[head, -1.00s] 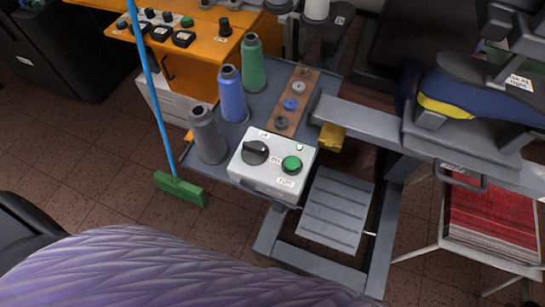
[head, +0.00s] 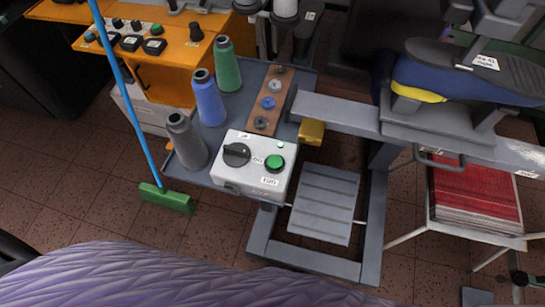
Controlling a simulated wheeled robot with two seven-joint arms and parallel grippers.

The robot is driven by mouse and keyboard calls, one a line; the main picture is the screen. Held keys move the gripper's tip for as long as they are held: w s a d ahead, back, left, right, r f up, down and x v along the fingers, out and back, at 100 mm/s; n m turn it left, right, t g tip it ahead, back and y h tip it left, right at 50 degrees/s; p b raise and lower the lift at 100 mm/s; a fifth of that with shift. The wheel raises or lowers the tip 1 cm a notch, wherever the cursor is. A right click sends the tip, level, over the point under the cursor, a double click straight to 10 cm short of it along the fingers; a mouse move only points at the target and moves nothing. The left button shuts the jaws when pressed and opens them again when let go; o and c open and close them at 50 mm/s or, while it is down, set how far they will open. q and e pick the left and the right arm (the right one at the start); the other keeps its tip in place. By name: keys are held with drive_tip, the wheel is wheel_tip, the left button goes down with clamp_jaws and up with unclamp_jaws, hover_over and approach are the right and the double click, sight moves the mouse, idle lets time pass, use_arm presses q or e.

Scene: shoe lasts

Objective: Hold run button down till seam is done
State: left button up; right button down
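A white control box (head: 238,183) stands on the front of the grey machine table. The green round run button (head: 274,162) is on its top right, above a small label that seems to read RUN. A black rotary knob (head: 236,154) is to its left, and a small round lamp (head: 281,145) sits above the button. Nothing touches or covers the button. A blue shoe (head: 432,78) with a dark sole and yellow patch sits sole up on the machine arm at the right. I cannot make out its seam. Neither of my grippers can be made out.
Grey, blue (head: 208,98) and green thread cones stand left of a wooden strip of bobbins (head: 265,112). A blue-handled green broom (head: 166,198) leans at the left. A grey foot pedal (head: 324,204) is below. A red stack (head: 475,190) lies on a stand at right.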

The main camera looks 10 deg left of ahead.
idle(0.4)
use_arm(q)
clamp_jaws()
idle(1.5)
